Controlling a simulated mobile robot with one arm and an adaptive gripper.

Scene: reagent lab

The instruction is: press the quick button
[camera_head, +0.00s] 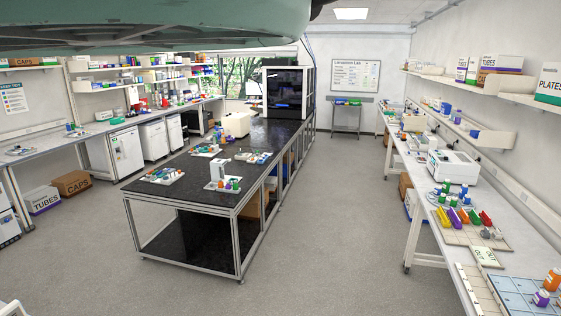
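No button marked quick can be made out; any lettering on the machines is too small to read from here. A white bench machine (453,167) with a dark panel on its front stands on the right-hand bench. A small white device (217,172) stands on the near end of the black-topped island. A dark-fronted cabinet (285,92) stands at the island's far end. My gripper is not in view.
The black island table (190,197) stands in the middle, with trays of small coloured items on it. The right bench (408,190) holds racks, coloured blocks and bottles. Grey floor (330,220) is clear between them. Cardboard boxes (72,184) lie at left.

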